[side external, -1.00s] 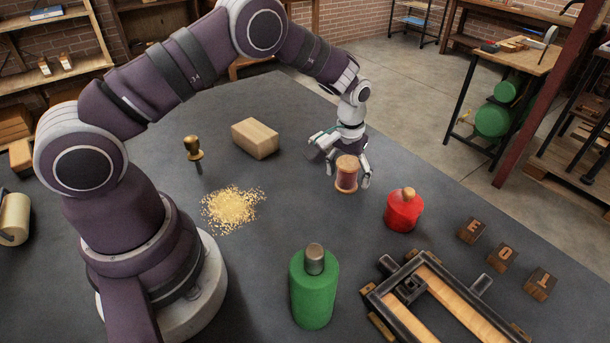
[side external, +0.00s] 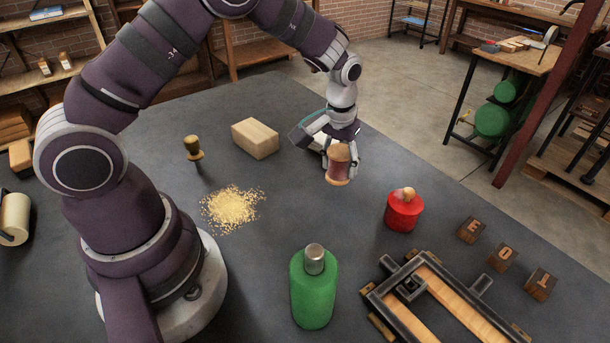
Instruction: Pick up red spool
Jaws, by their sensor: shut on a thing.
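The red spool (side external: 338,168) has wooden ends and reddish thread, and it shows in the side external view right of centre. My gripper (side external: 338,160) points down and is shut on the spool. The spool is slightly tilted and appears to be held a little above the grey table (side external: 290,200). Part of the spool's upper end is hidden by the fingers.
A red pot (side external: 404,213) with a knob stands right of the spool. A green bottle (side external: 313,288), dark metal frame (side external: 440,290) and letter blocks (side external: 503,257) are nearer the camera. A wooden block (side external: 255,138), stamp (side external: 193,147) and sawdust pile (side external: 232,208) lie to the left.

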